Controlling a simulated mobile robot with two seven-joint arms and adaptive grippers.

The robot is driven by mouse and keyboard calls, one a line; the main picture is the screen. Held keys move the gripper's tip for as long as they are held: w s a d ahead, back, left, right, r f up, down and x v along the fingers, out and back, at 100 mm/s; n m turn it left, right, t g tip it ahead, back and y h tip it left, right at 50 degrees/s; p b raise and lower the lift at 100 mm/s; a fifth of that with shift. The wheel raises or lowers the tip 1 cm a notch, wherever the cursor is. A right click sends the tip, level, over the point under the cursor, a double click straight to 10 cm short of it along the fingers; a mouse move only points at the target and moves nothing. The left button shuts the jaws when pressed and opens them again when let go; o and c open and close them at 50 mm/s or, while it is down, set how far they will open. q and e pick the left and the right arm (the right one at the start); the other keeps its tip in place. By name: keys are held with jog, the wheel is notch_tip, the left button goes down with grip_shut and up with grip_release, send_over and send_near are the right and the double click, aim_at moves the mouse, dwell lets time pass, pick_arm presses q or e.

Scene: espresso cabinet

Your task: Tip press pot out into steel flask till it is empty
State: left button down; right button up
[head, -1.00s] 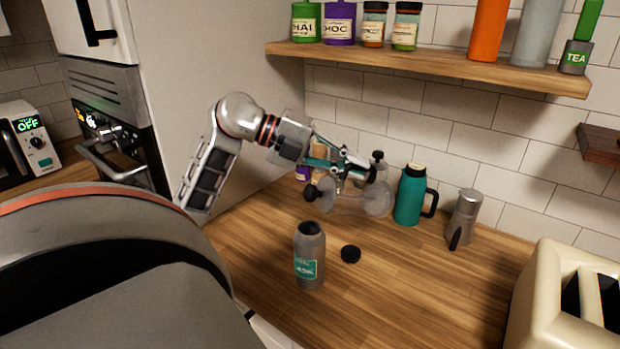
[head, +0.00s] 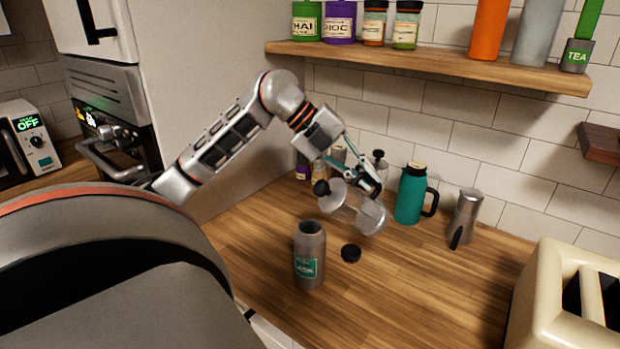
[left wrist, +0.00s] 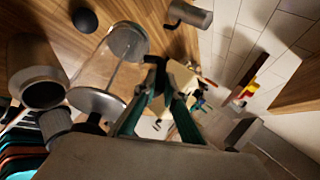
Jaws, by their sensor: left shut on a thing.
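The press pot (head: 345,205) is a clear glass cylinder with metal ends and a black plunger knob. It hangs tilted above the counter, knob end up and left, base down and right. No dark liquid shows in the glass. My left gripper (head: 368,182) is shut on it, on the side away from the flask; the exact grip is partly hidden. The steel flask (head: 310,262) stands upright and open, with a teal label, below and left of the pot. In the left wrist view the pot (left wrist: 107,68) lies beside the flask mouth (left wrist: 40,88). My right gripper is out of view.
A black cap (head: 351,253) lies right of the flask. A teal jug (head: 411,195) and a moka pot (head: 465,217) stand behind to the right. Small bottles stand behind the gripper. A cream toaster (head: 570,300) is at front right. The front counter middle is clear.

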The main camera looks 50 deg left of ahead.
pick_arm(q)
jog(key=shift+w+d+f+n+g+y, duration=0.15)
jog(key=shift+w+f+g+y, duration=0.05)
jog(key=shift+w+f+g, duration=0.3)
jog(key=shift+w+d+f+n+g+y, duration=0.1)
jog(key=shift+w+f+n+g+y, duration=0.1)
jog(key=shift+w+f+g, duration=0.3)
jog(key=shift+w+d+f+n+g+y, duration=0.1)
jog(key=shift+w+d+f+g+y, duration=0.1)
jog(key=shift+w+f+g, duration=0.4)
jog(key=shift+w+d+f+n+g+y, duration=0.1)
jog(key=shift+w+d+f+g+y, duration=0.1)
jog(key=shift+w+f+g, duration=0.35)
jog(key=shift+w+d+f+n+g+y, duration=0.1)
jog(key=shift+w+d+f+g+y, duration=0.1)
jog(key=shift+w+f+g, duration=0.4)
jog(key=shift+w+d+f+n+g+y, duration=0.15)
jog(key=shift+w+f+g, duration=0.35)
jog(key=shift+f, duration=0.3)
jog(key=shift+w+d+f+n+g+y, duration=0.1)
jog(key=shift+w+f+n+g+y, duration=0.1)
jog(key=shift+w+f+g, duration=0.35)
jog(key=shift+w+d+f+n+g+y, duration=0.15)
jog(key=shift+w+f+g, duration=0.15)
jog(key=shift+f+g, duration=0.55)
jog(key=shift+f+t, duration=0.25)
